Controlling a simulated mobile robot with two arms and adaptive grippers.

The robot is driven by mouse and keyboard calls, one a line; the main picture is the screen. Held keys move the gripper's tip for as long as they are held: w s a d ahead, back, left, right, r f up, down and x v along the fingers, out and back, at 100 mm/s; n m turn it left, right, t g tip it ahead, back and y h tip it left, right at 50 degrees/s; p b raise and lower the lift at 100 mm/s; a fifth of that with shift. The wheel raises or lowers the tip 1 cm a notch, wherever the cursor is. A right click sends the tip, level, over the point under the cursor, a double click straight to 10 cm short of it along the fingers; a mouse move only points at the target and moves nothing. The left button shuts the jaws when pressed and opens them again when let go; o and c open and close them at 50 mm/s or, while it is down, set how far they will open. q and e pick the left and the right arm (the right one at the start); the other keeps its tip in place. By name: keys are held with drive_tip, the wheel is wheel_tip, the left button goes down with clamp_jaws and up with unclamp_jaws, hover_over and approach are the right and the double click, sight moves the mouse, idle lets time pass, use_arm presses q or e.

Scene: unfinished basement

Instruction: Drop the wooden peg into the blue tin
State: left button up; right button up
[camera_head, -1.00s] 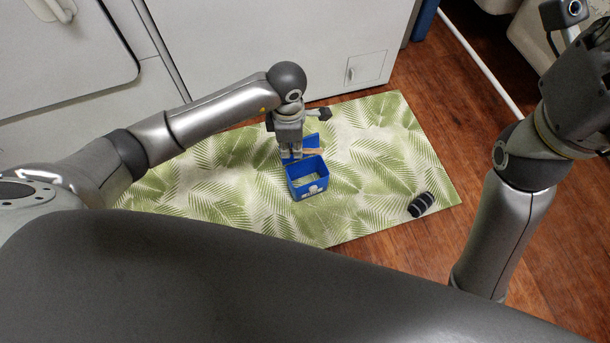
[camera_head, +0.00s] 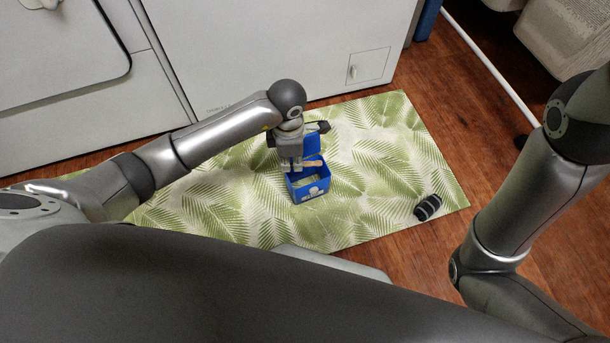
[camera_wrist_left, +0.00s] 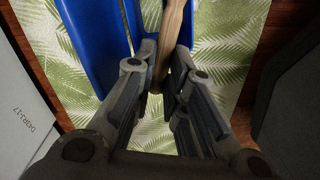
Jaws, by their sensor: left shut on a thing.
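The blue tin (camera_head: 312,196) stands on the leaf-patterned mat with its lid (camera_head: 312,144) raised at the back. My left gripper (camera_head: 297,167) points down at the tin's rear side, shut on the wooden peg (camera_head: 313,164). The peg sticks out to the right of the fingers, near the base of the lid. Whether the peg is fully over the opening cannot be told. My right gripper is out of view.
The green and white mat (camera_head: 385,150) lies on a reddish wood floor (camera_head: 450,110). A dark striped roll (camera_head: 428,207) lies near the mat's right corner. White appliance fronts (camera_head: 270,50) stand behind the mat.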

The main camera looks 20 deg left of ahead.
use_arm(q)
drive_tip(key=o, duration=0.8)
wheel_tip(320, 180, up, 12)
idle(0.4)
idle(0.4)
